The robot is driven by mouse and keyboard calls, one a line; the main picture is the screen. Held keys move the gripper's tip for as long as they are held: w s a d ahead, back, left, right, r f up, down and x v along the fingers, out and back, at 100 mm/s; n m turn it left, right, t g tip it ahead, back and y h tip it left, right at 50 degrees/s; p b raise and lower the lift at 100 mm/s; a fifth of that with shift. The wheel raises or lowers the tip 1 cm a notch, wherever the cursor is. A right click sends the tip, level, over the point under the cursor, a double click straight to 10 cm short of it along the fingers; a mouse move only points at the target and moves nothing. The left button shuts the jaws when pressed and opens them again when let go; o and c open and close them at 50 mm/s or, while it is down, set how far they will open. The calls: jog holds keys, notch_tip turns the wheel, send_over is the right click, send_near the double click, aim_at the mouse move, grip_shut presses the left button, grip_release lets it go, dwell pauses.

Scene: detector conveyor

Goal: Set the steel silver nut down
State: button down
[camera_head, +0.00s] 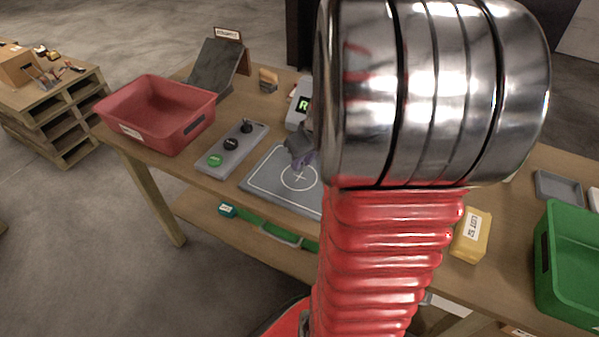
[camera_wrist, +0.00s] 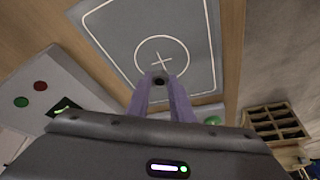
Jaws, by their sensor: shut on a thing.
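My gripper (camera_head: 303,160) is over the grey pad (camera_head: 262,182), which has a white outline and a white circle with a cross. In the wrist view the two purple fingers of my gripper (camera_wrist: 158,82) are shut on a small dark thing, the nut (camera_wrist: 158,81), at their tips. Its steel colour does not show clearly there. The tips appear just beside the cross, within or at the edge of the circle on the pad (camera_wrist: 112,32). I cannot tell how high the nut is above the pad. The nut cannot be made out in the head view.
A button panel (camera_head: 232,148) and a red bin (camera_head: 160,112) stand left of the pad. A box with a lit display (camera_head: 300,106) is behind it. A yellow box (camera_head: 471,236) and a green bin (camera_head: 572,262) are at the right. My arm hides the table's middle.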

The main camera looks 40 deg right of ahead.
jog(key=shift+f, duration=0.15)
jog(key=shift+f, duration=1.8)
jog(key=shift+f, duration=0.15)
jog(key=c, duration=1.6)
grip_release()
jog(key=shift+o, duration=0.2)
jog(key=v, duration=1.2)
jog(key=shift+w, duration=0.1)
